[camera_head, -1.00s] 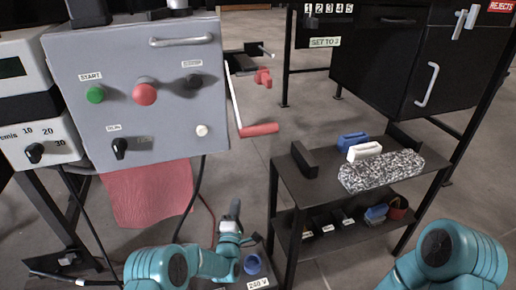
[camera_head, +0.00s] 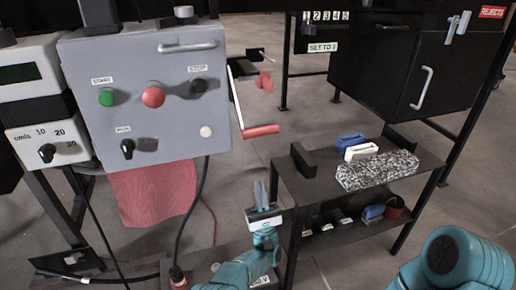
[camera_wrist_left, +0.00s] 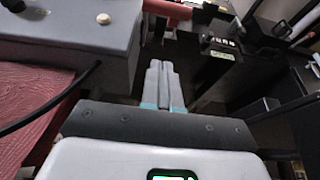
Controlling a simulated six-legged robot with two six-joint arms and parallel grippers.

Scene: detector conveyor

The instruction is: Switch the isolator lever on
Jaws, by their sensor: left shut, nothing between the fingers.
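A lever with a pale rod and a red grip (camera_head: 261,131) sits at the right side of the grey control box (camera_head: 190,133). Its rod slants down and to the right, with the grip sticking out. I cannot read an on or off mark for it. A red bar that looks like the grip shows at the top of the left wrist view (camera_wrist_left: 168,10). My left gripper (camera_head: 259,186) is shut and empty, pointing up, below the grip in the picture and apart from it. Its closed fingers (camera_wrist_left: 160,65) show in the left wrist view. My right gripper is out of view.
A dark two-level shelf (camera_head: 295,190) with blocks and bins stands to the right. A black cable (camera_head: 196,205) and a red cloth (camera_head: 150,195) hang below the box. A black cabinet (camera_head: 395,65) stands behind. Floor shows between box and shelf.

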